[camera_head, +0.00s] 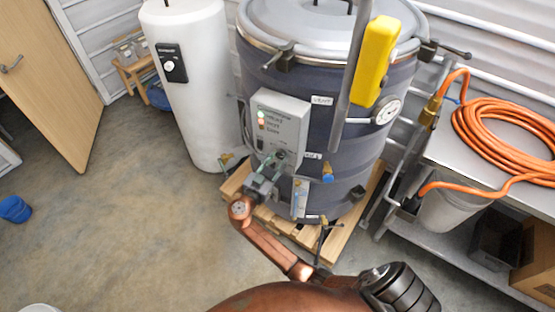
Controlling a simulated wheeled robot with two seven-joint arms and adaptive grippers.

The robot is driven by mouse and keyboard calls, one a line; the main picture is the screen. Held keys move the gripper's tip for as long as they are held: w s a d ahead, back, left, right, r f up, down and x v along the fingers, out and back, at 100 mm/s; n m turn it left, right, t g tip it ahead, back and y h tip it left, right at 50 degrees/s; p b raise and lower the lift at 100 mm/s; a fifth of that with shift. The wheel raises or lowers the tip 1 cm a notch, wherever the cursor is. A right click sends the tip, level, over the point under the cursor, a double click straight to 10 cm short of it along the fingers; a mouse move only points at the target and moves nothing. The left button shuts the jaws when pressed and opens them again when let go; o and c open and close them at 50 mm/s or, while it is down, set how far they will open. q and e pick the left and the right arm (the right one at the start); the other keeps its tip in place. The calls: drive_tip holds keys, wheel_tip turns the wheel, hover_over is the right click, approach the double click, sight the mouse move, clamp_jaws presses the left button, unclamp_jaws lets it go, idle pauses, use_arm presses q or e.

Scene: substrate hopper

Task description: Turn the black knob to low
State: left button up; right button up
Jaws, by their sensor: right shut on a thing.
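The grey control box (289,105) is on the front of the large dark hopper drum (345,65), with small indicator lights and printed labels on its face. My right gripper (275,163) is at the lower part of this box, with my copper-coloured arm reaching up to it from the bottom of the view. Its fingers are shut on the black knob (281,155), which is mostly hidden between them. The knob's pointer and setting marks are too small and covered to read. My left gripper is not in view.
The drum stands on a wooden pallet (341,236). A white tank (194,90) stands to its left. A steel table (455,165) with a coiled orange hose (505,135) is at right. Brass valves project near the drum's base. The floor at left is mostly clear.

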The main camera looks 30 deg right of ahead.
drive_tip(key=c, duration=0.5)
drive_tip(key=shift+o, duration=0.2)
drive_tip(key=shift+n, duration=0.3)
drive_tip(key=shift+n+b, duration=0.3)
drive_tip(key=shift+n, duration=0.6)
drive_tip(key=n, duration=0.2)
drive_tip(key=shift+n, duration=0.3)
drive_tip(key=n, duration=0.3)
drive_tip(key=shift+n+p, duration=0.65)
drive_tip(key=shift+n, duration=1.15)
